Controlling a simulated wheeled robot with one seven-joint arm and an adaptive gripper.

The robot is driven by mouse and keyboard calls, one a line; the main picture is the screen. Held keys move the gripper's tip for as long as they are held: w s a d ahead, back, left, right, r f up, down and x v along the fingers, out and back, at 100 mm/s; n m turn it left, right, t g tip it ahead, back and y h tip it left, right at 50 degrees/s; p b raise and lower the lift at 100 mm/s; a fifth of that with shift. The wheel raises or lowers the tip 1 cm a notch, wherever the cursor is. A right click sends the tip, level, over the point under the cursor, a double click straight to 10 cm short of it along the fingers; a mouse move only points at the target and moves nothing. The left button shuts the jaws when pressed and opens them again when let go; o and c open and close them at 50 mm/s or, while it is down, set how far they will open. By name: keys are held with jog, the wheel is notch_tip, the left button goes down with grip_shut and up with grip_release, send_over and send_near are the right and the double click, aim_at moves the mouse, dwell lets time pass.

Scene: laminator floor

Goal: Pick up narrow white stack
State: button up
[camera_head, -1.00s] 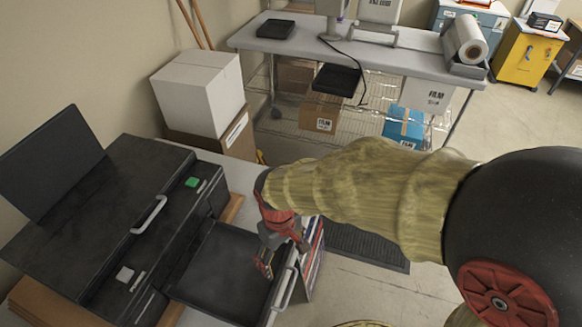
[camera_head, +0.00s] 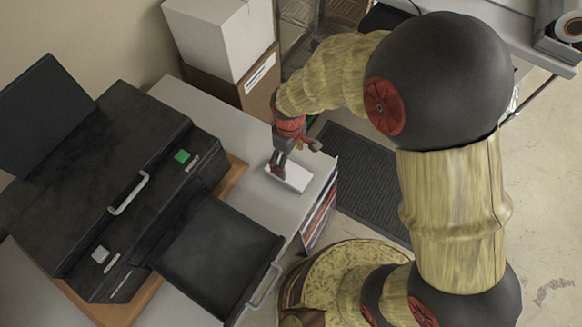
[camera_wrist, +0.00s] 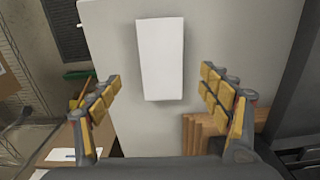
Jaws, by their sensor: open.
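The narrow white stack (camera_head: 291,176) lies flat on the grey table (camera_head: 228,130), near its right edge, in the head view. In the wrist view the white stack (camera_wrist: 160,58) is a plain upright-looking rectangle between and beyond the fingertips. My gripper (camera_head: 278,171) is over the stack's left part in the head view and hides some of it. In the wrist view my gripper (camera_wrist: 163,92) is open, with padded fingers on either side of the stack and apart from it.
A black laminator (camera_head: 130,190) with an open lid and a black tray (camera_head: 215,255) fills the left of the table. White (camera_head: 222,35) and brown (camera_head: 235,88) boxes stand behind. A dark mat (camera_head: 365,180) lies on the floor to the right.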

aim_at(288, 171)
jog(key=shift+s+f, duration=0.1)
jog(key=shift+f, duration=0.2)
jog(key=shift+d+f, duration=0.1)
jog(key=shift+f, duration=1.3)
jog(key=f, duration=0.4)
jog(key=shift+a+f+b, duration=0.2)
jog(key=shift+a+b, duration=0.1)
jog(key=c, duration=0.3)
jog(key=c, duration=1.1)
jog(key=shift+c, duration=0.3)
